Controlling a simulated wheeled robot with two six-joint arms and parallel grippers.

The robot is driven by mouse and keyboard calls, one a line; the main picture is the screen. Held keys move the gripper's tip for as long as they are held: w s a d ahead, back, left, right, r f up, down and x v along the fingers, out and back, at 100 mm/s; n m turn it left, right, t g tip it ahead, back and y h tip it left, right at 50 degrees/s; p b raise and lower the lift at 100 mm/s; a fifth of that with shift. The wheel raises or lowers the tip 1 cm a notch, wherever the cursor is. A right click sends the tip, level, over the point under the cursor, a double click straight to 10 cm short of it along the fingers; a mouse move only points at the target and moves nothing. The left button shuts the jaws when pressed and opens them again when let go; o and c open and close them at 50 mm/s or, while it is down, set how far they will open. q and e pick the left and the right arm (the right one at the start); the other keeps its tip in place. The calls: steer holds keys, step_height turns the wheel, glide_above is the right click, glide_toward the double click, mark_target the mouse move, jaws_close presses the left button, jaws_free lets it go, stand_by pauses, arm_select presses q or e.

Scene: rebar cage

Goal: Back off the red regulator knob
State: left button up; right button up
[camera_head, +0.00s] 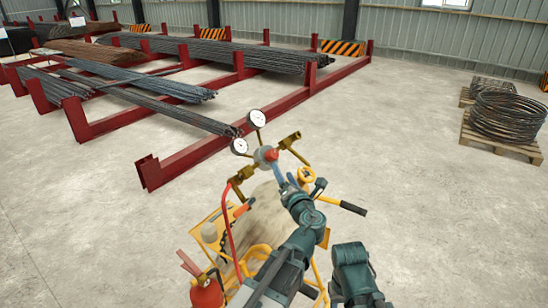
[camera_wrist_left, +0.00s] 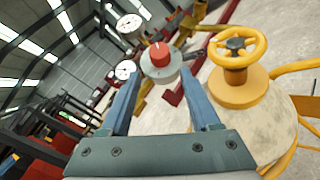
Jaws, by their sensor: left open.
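The red regulator knob (camera_head: 271,155) sits on the grey round regulator body (camera_wrist_left: 160,70), with brass fittings on both sides. In the left wrist view the knob (camera_wrist_left: 159,52) shows just beyond the fingertips, roughly centred between them. My left gripper (camera_head: 279,173) is close in front of the knob in the head view. Its two blue fingers stand apart and nothing is held between them in the left wrist view (camera_wrist_left: 162,78). I cannot tell whether either fingertip touches the regulator. My right gripper is not in view.
Two white gauges (camera_head: 257,118) (camera_head: 240,146) rise from the regulator. A yellow handwheel (camera_wrist_left: 237,47) tops the cylinder close on the right. A red hose (camera_head: 228,222) and a fire extinguisher (camera_head: 207,292) are on the left. A red rebar rack (camera_head: 190,155) stands behind; open floor lies right.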

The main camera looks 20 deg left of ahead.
mark_target(275, 158)
arm_select(q)
steer(key=x, duration=1)
steer(key=shift+w+a, duration=0.15)
jaws_close()
steer(key=shift+w+f+n+y+b, duration=0.15)
steer(key=shift+f+n+y+b, duration=0.1)
steer(key=shift+n+y+b, duration=0.8)
steer(key=shift+n+y, duration=0.05)
steer(key=shift+r+n+g+y+b, duration=0.15)
steer(key=shift+n+g+y+b, duration=0.15)
steer(key=shift+n+g+y, duration=0.4)
steer(key=shift+r+n, duration=0.1)
steer(key=shift+n, duration=0.2)
